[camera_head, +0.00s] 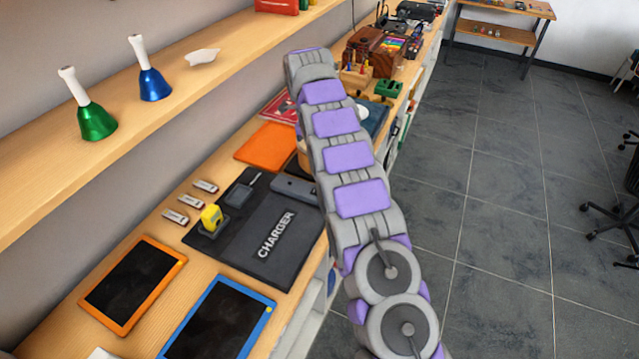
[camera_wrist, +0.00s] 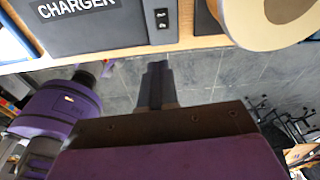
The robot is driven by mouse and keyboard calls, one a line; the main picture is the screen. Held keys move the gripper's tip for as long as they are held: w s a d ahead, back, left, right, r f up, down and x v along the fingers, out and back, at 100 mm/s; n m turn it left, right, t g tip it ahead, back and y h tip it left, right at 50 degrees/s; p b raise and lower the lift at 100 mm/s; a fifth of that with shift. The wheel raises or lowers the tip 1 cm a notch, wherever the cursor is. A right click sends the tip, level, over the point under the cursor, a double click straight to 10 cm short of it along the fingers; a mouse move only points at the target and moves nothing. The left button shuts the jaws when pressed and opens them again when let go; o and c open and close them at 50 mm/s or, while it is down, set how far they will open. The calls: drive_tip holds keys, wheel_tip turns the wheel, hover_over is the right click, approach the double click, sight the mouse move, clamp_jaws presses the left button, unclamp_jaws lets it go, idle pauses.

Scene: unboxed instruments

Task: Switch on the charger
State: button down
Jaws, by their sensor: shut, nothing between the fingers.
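The charger (camera_head: 250,224) is a flat dark box with a white CHARGER label, lying on the wooden bench. A yellow item (camera_head: 211,216) sits on its left part. In the wrist view, the charger (camera_wrist: 110,38) fills the upper left. A small black switch panel (camera_wrist: 162,19) with white marks shows at its right end; I cannot tell which position it is in. My gripper (camera_wrist: 155,72) is shut and empty. In the wrist picture its fingertips show below the bench edge, with floor behind them, apart from the switch. My arm hides the gripper in the head view.
An orange-framed tablet (camera_head: 133,284) and a blue-framed tablet (camera_head: 220,322) lie near the charger. An orange flat item (camera_head: 267,146) lies beyond it. A tan round object (camera_wrist: 285,12) stands right of the switch. A shelf (camera_head: 150,115) with handbells overhangs the bench.

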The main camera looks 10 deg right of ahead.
sight(317, 192)
drive_tip(key=shift+w+a+f+m, duration=0.1)
drive_tip(key=shift+w+f+m, duration=0.3)
drive_tip(key=shift+w+f, duration=0.1)
drive_tip(key=shift+f, duration=0.15)
drive_tip(key=f+b, duration=0.1)
drive_tip(key=f, duration=0.3)
drive_tip(key=d+f+b, duration=0.1)
drive_tip(key=f, duration=0.4)
drive_tip(key=s+f, duration=0.1)
drive_tip(key=f, duration=0.3)
drive_tip(key=shift+d+f+b, duration=0.15)
drive_tip(key=shift+f+b, duration=0.2)
drive_tip(key=shift+b, duration=0.05)
